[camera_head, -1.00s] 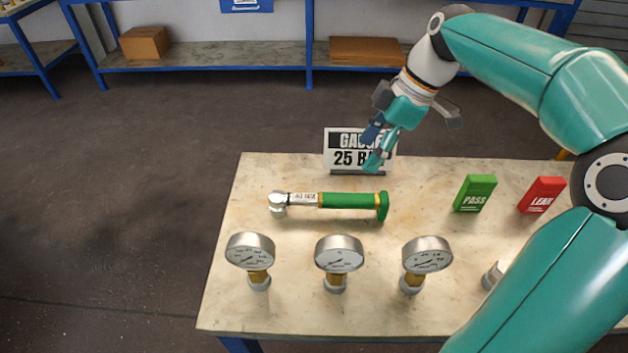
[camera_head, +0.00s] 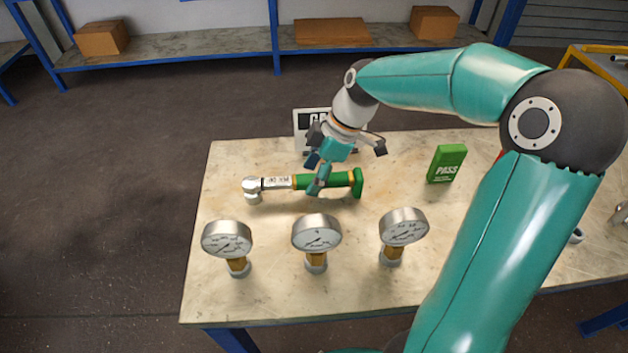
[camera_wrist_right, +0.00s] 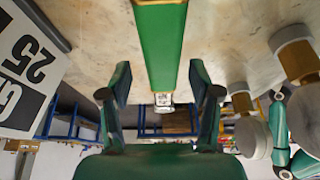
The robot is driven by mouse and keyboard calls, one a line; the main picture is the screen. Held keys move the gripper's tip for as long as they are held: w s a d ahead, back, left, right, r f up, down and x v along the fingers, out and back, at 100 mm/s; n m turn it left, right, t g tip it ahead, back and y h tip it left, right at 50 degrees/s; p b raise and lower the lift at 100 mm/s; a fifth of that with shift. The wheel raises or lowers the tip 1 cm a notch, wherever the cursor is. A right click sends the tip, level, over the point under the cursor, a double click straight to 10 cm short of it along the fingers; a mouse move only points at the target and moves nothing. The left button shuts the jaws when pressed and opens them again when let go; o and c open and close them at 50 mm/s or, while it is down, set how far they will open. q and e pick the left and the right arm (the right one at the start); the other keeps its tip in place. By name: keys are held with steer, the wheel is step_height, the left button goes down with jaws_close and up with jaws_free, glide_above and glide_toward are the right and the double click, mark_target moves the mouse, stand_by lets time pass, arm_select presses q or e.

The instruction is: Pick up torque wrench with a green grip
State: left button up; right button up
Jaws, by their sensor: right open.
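The torque wrench (camera_head: 343,180) lies on the table with its green grip to the right and its silver head to the left. My right gripper (camera_head: 317,181) is open over the grip and hides part of it in the head view. In the right wrist view the green grip (camera_wrist_right: 160,45) runs between the two spread fingers of my right gripper (camera_wrist_right: 160,86), with a gap on each side. I cannot tell whether the fingertips are level with the grip. My left gripper is not in view.
Three gauges (camera_head: 316,233) stand along the table's near side. A GAUGE sign (camera_head: 303,122) stands behind the wrench, partly hidden by my right gripper. A green PASS block (camera_head: 446,164) stands to the right. The table (camera_head: 225,165) is bare left of the wrench.

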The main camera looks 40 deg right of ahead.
mark_target(312, 177)
steer(key=x, duration=0.3)
steer(key=shift+a+f, duration=0.2)
steer(key=shift+f, duration=0.05)
steer(key=shift+r, duration=0.1)
jaws_close()
